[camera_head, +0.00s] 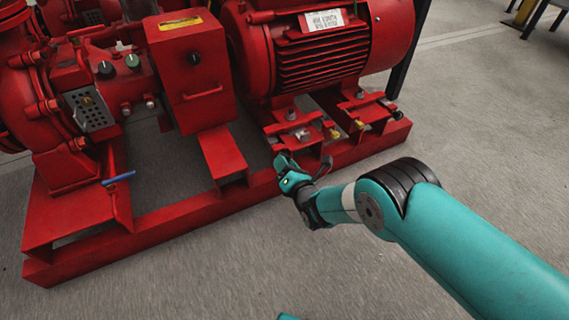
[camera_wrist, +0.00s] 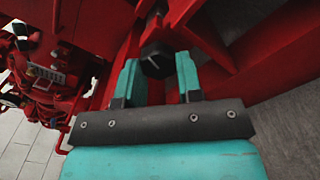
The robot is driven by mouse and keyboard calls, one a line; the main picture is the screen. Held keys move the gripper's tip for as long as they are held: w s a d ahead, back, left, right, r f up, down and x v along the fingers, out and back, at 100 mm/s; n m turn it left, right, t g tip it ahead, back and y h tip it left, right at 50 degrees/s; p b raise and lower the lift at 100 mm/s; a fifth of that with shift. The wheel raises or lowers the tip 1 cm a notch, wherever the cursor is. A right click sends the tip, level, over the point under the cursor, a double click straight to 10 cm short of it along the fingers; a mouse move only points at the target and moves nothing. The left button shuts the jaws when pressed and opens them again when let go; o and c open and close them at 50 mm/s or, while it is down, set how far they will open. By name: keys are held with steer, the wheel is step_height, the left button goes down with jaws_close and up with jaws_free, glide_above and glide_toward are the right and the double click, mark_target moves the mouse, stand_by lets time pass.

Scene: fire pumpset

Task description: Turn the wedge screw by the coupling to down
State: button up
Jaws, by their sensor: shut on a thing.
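In the wrist view, the wedge screw shows as a dark, black-looking knob (camera_wrist: 157,60) between the two teal fingers of my gripper (camera_wrist: 159,75). The fingers are shut on it, one on each side. Its far end runs in towards red metal. In the head view my gripper (camera_head: 287,168) is at the front rail of the red base, below the motor's near foot. The knob cannot be made out there behind the gripper. Which way the screw is turned cannot be told.
The red motor (camera_head: 318,50) stands on the red base frame (camera_head: 190,212). The box-shaped red guard (camera_head: 196,75) is left of it. Small yellow-tipped parts (camera_head: 359,124) sit by the motor feet. A blue-handled lever (camera_head: 118,178) is at the left. The floor in front is clear.

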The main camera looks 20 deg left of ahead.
steer(key=shift+w+d+f+n, duration=0.1)
steer(key=shift+d+n, duration=0.05)
steer(key=shift+n, duration=1.85)
steer(key=o, duration=0.9)
steer(key=shift+p+v, duration=8.7)
steer(key=shift+p, duration=2.75)
